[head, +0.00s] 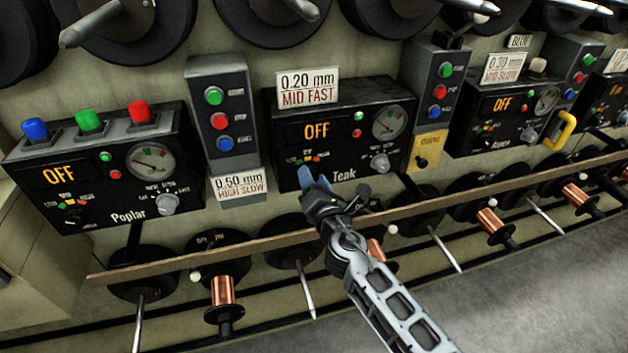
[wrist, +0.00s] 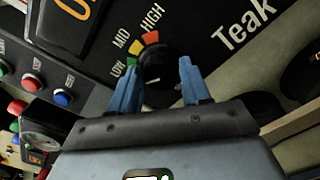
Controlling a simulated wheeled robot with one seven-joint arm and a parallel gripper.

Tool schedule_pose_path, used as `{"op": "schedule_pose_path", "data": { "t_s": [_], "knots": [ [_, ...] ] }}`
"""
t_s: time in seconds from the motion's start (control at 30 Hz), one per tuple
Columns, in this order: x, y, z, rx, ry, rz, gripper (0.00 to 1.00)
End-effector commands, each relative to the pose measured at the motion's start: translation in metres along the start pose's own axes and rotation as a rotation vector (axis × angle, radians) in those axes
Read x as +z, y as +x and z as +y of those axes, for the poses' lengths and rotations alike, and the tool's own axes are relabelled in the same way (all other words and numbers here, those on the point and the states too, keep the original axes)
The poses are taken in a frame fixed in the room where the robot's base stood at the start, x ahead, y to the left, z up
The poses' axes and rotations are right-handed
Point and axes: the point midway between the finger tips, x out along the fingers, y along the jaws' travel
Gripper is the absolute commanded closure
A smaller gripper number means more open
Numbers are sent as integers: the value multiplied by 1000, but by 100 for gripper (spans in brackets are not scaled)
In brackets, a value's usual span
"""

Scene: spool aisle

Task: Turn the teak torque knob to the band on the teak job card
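The black Teak panel (head: 290,130) stands in the middle of the head view, its display reading OFF. The teak job card (head: 307,88) above it reads 0.20 mm, MID FAST. The torque knob (wrist: 156,66) is black and shows in the wrist view, below a green, yellow and red arc marked LOW, MID and HIGH. I cannot clearly tell which band it points to. My gripper (head: 315,181) is at the panel's lower left and hides the knob in the head view. Its blue fingers (wrist: 158,84) are apart, one on each side of the knob; contact is unclear.
Another dial (head: 380,162) is at the panel's lower right. A Poplar panel (head: 100,175) is to the left, with a 0.50 mm HIGH SLOW card (head: 239,186) between. A long wooden rail (head: 270,243) and copper spools (head: 222,290) run below the panels.

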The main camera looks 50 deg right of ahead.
Motion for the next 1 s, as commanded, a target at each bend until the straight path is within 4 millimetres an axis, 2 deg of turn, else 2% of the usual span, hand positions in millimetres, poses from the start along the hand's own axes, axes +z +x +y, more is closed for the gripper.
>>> {"op": "schedule_pose_path", "data": {
  "t_s": [0.03,0.33,0.67,1.0],
  "knots": [
    [0,0,0,0,0,0,58],
    [0,0,0,0,0,0,87],
    [-1,0,-1,0,52,0,87],
    [-3,0,-3,0,289,0,87]
  ]
}}
